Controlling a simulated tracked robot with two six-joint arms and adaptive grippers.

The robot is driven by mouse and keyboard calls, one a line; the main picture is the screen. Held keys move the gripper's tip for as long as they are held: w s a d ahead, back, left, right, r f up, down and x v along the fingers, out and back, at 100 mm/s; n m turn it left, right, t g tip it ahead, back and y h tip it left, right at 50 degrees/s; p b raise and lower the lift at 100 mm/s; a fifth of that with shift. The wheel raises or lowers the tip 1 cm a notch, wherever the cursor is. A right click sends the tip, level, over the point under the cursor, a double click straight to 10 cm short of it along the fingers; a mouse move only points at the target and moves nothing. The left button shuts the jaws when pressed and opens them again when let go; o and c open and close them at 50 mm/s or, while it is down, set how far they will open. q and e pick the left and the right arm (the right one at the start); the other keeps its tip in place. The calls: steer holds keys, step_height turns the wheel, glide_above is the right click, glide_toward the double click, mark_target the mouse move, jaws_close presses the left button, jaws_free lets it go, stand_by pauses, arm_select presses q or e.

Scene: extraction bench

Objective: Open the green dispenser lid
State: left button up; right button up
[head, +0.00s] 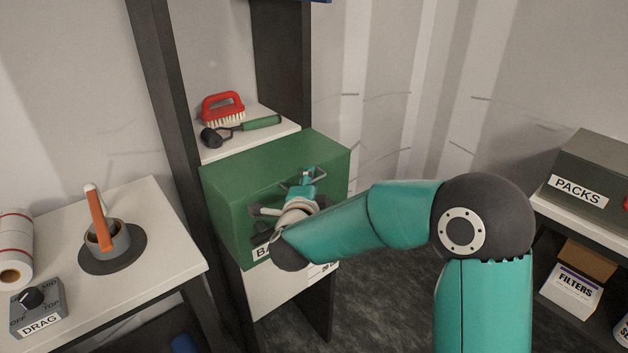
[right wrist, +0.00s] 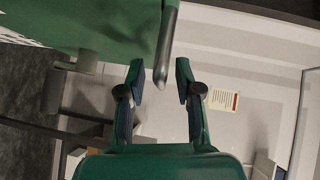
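The green dispenser (head: 285,153) is a box below the white shelf board. Its top looks flat; my right arm hides much of its front and most of a label. My right gripper (head: 297,183) is in front of that face. In the right wrist view the green dispenser (right wrist: 95,25) fills the upper left. There my right gripper (right wrist: 160,78) is open, its two fingers apart. The rounded end of a dark grey bar (right wrist: 164,55) at the green edge reaches between the fingertips, with gaps visible on both sides. My left gripper is not in view.
A red brush (head: 222,108) and a green-handled tool (head: 255,125) lie on the board above the dispenser. A left table holds an orange-handled item (head: 97,220) and a grey DRAG box (head: 38,308). PACKS (head: 590,165) and FILTERS (head: 570,292) boxes stand right.

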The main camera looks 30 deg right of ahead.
jaws_close()
